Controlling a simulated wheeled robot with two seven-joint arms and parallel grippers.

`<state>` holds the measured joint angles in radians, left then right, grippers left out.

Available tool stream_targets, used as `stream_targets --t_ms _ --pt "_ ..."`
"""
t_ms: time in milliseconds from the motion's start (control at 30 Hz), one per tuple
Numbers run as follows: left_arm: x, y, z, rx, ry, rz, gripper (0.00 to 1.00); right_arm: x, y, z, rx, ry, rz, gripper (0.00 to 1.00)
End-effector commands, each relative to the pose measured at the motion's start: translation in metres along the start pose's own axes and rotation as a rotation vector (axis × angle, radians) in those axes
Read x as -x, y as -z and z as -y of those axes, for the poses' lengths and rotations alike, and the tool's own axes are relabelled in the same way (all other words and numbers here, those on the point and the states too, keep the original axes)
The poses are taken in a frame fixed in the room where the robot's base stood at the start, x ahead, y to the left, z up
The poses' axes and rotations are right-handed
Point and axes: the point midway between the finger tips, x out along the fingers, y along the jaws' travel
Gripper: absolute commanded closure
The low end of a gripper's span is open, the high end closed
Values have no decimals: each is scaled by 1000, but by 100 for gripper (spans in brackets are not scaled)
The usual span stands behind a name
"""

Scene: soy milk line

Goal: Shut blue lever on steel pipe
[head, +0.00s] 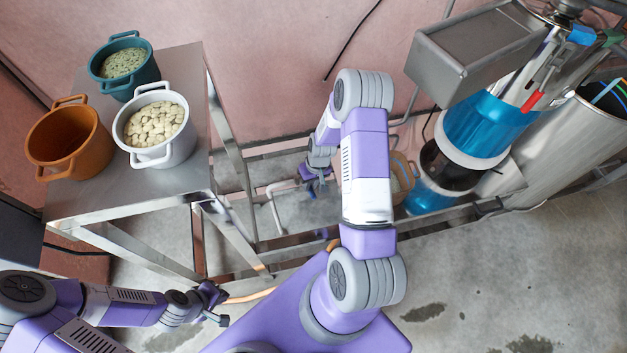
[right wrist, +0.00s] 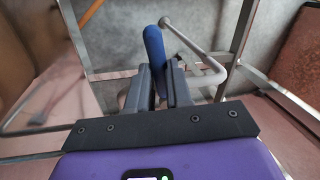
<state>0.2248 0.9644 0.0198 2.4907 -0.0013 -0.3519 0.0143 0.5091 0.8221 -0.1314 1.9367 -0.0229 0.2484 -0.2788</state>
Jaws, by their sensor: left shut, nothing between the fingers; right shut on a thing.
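The blue lever (right wrist: 154,48) shows in the right wrist view as a blue handle rising between my right fingers. My right gripper (right wrist: 158,88) is shut on it. A pale steel pipe (right wrist: 194,52) runs just right of the lever and bends below it; where the lever joins it is hidden by the fingers. In the head view, my right gripper (head: 318,180) is low behind the table, beside the bent pipe (head: 275,208), and the lever is mostly hidden there. My left gripper (head: 216,302) is shut and empty at the lower left.
A steel table (head: 180,75) holds a teal pot (head: 123,65), a white pot (head: 152,128) of beans and an orange pot (head: 70,140). A blue and steel machine (head: 485,125) stands at right. Metal frame bars surround my right gripper. Open floor lies at lower right.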

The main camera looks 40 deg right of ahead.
Motion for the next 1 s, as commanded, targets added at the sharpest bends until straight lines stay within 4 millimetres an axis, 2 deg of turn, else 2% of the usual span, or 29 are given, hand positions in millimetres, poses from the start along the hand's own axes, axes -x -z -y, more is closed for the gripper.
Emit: stream_targets --t_ms 400,933,967,1000 --pt "0 0 0 0 0 0 100 -2 1 10 -170 -1 -36 100" --pt "0 0 0 0 0 0 100 -2 2 11 -191 0 -41 100" --pt "0 0 0 0 0 0 100 -2 2 11 -191 0 -41 76" --pt "0 0 0 0 0 0 100 -2 2 11 -190 0 -41 70"
